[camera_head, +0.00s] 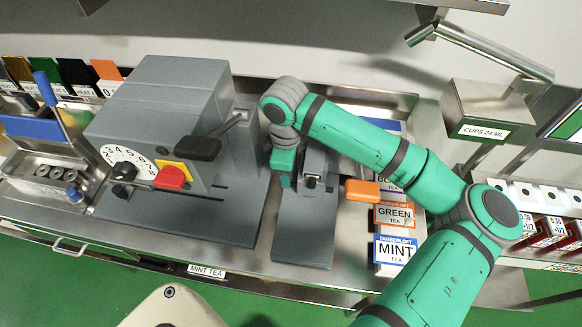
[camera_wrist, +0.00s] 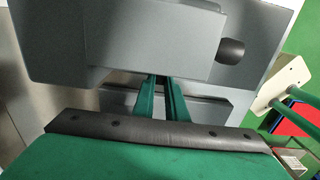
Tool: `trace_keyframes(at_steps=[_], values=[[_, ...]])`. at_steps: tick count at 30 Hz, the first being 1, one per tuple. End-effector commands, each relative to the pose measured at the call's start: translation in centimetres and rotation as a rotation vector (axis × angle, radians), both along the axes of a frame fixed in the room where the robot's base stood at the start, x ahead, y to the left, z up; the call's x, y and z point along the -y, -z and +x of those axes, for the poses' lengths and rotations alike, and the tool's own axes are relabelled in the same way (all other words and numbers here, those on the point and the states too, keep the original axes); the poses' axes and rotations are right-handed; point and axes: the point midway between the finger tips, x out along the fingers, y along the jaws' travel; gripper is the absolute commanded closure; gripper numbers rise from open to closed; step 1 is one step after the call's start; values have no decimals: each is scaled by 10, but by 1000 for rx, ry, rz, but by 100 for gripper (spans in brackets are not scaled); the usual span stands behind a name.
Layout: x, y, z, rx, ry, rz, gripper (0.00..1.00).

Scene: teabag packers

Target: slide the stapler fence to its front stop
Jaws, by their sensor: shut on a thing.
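The stapler (camera_head: 318,160) is a grey upright machine on a long grey base plate (camera_head: 303,240), with an orange lever (camera_head: 362,191) out to its right. My gripper (camera_head: 285,181) points down at the stapler's left side, low over the base plate. In the wrist view its two green fingers (camera_wrist: 163,88) lie close together and run in under a large grey body (camera_wrist: 160,45). The fingertips and what they hold are hidden there. I take the held thing to be the stapler fence, but I cannot make out its shape or its front stop.
A large grey machine with a number dial (camera_head: 128,158) and a red knob (camera_head: 172,177) stands close on the left. Tea boxes, including GREEN (camera_head: 394,213) and MINT (camera_head: 395,250), stand on the right. The front of the base plate is clear.

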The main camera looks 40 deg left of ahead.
Motion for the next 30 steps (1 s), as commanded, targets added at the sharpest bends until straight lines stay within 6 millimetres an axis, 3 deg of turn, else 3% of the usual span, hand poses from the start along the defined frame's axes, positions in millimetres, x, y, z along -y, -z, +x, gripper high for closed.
trace_keyframes(at_steps=[5,6,8,20,30], values=[[4,1,3,0,9,-2,100],[4,1,3,-1,10,-3,78],[5,1,3,-1,10,-3,69],[0,-7,2,3,2,-1,69],[1,-66,2,2,5,0,69]])
